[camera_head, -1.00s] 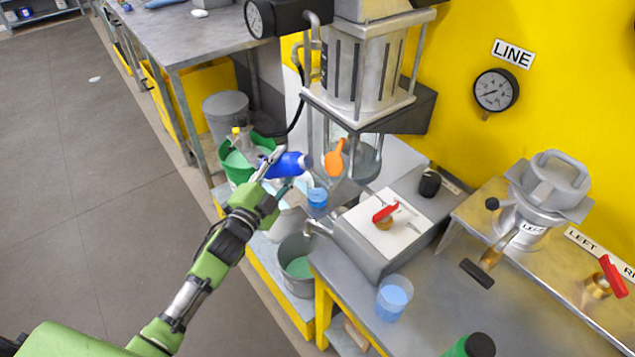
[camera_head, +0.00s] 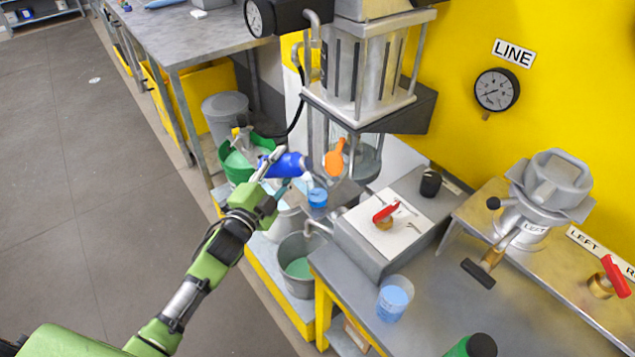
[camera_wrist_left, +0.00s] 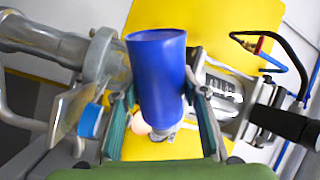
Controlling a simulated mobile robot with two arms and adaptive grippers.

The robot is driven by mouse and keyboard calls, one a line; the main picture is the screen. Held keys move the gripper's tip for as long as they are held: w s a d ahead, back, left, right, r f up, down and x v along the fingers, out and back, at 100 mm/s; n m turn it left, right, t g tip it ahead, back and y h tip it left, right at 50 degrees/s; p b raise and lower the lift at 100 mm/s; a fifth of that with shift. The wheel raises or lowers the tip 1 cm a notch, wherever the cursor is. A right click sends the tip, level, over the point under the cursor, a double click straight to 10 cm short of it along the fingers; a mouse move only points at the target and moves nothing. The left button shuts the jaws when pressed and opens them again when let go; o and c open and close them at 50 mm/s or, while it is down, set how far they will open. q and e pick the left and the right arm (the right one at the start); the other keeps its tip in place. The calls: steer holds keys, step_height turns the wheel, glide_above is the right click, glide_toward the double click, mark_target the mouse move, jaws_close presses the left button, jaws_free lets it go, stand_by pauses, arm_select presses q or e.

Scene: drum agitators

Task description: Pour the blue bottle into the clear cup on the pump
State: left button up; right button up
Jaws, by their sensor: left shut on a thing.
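My left gripper (camera_head: 272,179) is shut on the blue bottle (camera_head: 291,163). The bottle lies tipped nearly on its side, its neck end pointing right in the head view. In the left wrist view my gripper's fingers (camera_wrist_left: 163,118) sit on both sides of the blue bottle (camera_wrist_left: 157,75). A small clear cup with blue liquid (camera_head: 317,199) stands just below and to the right of the bottle; what looks like the same cup shows at the left of the left wrist view (camera_wrist_left: 80,117). No stream of liquid can be made out. My right gripper is not in view.
An orange paddle-shaped piece (camera_head: 335,160) hangs close to the bottle's neck end. A grey box with a red-handled valve (camera_head: 384,213) stands to the right. A grey bucket (camera_head: 298,268) stands below.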

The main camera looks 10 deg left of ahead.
arm_select(q)
steer(key=shift+a+r+m, duration=0.1)
steer(key=shift+r+m, duration=0.55)
steer(key=shift+m, duration=0.35)
stand_by(1.5)
steer(key=shift+d+r+m+p, duration=0.3)
steer(key=shift+r+m, duration=0.1)
steer(key=shift+m, duration=0.2)
stand_by(1.9)
